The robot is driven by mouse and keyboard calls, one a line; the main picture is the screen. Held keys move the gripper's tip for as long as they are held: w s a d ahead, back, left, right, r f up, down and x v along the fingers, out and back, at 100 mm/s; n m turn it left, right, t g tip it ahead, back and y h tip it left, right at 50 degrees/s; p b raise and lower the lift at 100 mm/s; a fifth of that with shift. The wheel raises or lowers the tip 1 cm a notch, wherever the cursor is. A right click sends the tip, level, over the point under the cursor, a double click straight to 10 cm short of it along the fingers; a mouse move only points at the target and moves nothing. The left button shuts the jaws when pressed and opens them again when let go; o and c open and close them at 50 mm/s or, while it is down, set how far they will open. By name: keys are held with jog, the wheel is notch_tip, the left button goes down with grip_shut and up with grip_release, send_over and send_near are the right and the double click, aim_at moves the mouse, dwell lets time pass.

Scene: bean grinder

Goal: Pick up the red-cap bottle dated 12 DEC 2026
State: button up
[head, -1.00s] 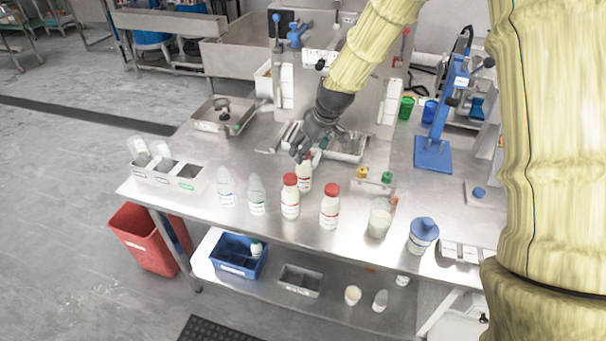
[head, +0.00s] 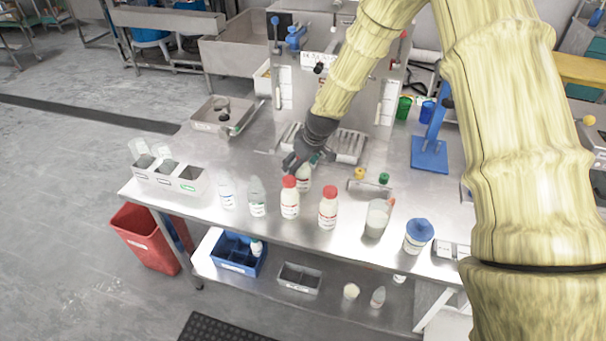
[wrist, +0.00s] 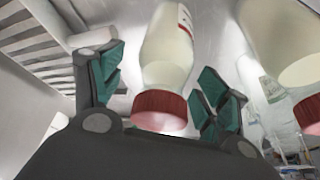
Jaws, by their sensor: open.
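Three red-capped white bottles stand on the steel table. In the head view one is front left (head: 290,198), one is front right (head: 328,208), and one stands behind (head: 304,180), partly hidden by my gripper (head: 299,165). In the wrist view my gripper (wrist: 162,95) is open, with a red-capped bottle (wrist: 168,60) between its two green-padded fingers. A gap shows beside the bottle, at least on the left. Red print shows on its label edge, but no date is readable. A second red-capped bottle (wrist: 285,45) is at the right of the wrist view.
Two clear bottles (head: 227,192) (head: 257,197) stand left of the red-capped ones. A beaker (head: 377,218) and a blue-lidded jar (head: 419,236) stand to the right. A metal tray (head: 348,147) lies behind my gripper. The table's left middle is fairly clear.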

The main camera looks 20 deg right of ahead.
jog(key=shift+f, duration=0.2)
jog(key=c, duration=1.3)
